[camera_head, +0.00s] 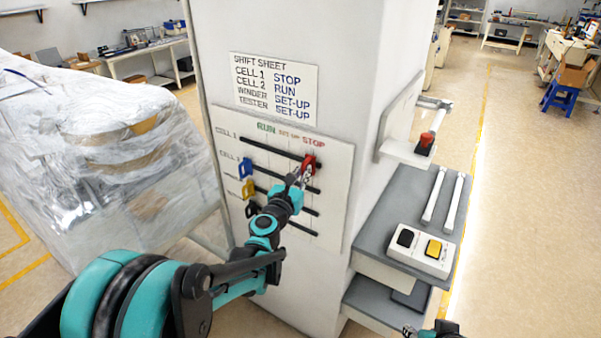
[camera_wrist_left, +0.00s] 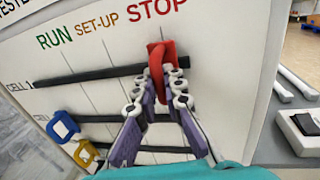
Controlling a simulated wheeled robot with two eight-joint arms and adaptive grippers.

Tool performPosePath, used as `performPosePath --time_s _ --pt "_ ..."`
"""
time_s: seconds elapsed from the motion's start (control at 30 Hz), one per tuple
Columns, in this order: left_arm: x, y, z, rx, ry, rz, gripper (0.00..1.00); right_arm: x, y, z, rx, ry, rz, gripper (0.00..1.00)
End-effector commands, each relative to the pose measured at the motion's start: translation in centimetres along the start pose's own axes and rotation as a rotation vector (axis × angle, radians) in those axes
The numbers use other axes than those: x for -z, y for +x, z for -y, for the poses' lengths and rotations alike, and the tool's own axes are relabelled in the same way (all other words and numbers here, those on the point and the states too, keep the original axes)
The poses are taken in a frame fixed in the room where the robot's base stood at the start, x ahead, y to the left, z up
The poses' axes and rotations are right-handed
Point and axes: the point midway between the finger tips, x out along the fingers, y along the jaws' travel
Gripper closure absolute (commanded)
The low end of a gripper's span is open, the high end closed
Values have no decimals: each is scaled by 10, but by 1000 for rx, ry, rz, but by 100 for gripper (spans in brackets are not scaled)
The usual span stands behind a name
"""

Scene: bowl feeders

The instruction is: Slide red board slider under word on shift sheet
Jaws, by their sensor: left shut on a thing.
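The red slider (camera_head: 309,162) is on the top rail, labelled CELL 1, of the white board (camera_head: 335,200). It sits at the right, under the word STOP (camera_head: 313,141). The wrist view shows the red slider (camera_wrist_left: 161,56) upright on the black rail below STOP (camera_wrist_left: 157,8). My left gripper (camera_head: 301,176) is shut on it; its fingers (camera_wrist_left: 161,82) close around the slider's handle. The shift sheet (camera_head: 275,85) above reads CELL 1 STOP, CELL 2 RUN, WINDER and TESTER SET-UP. My right gripper (camera_head: 410,330) barely shows at the bottom edge.
Blue (camera_head: 245,168), yellow (camera_head: 248,189) and black (camera_head: 252,210) sliders are at the left of the lower rails. Right of the pillar, a grey shelf (camera_head: 395,215) holds a button box (camera_head: 420,250) and white bars. A wrapped load (camera_head: 90,160) stands left.

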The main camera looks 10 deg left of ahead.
Motion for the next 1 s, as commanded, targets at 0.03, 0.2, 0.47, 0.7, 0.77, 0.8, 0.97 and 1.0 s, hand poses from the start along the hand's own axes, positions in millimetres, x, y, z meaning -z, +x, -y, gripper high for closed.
performPosePath --time_s 0.03,0.2,0.47,0.7,0.77,0.8,0.97,1.0 --pt "0 0 2 1 -1 0 100 0 0 0 0 0 0 60" --pt "0 -1 3 2 -2 0 100 0 0 0 0 0 0 60" --pt "0 -1 5 4 -2 0 100 0 0 0 0 0 0 60" --pt "0 -1 3 2 -2 0 69 0 0 0 0 0 0 60" --pt "0 0 3 1 -2 0 69 0 0 0 0 0 0 60" --pt "0 0 3 1 -2 0 69 0 0 0 0 0 0 60" --pt "0 -9 2 0 -2 0 69 0 0 0 0 0 0 60" --pt "0 -15 2 0 -2 0 69 0 0 0 0 0 0 60"
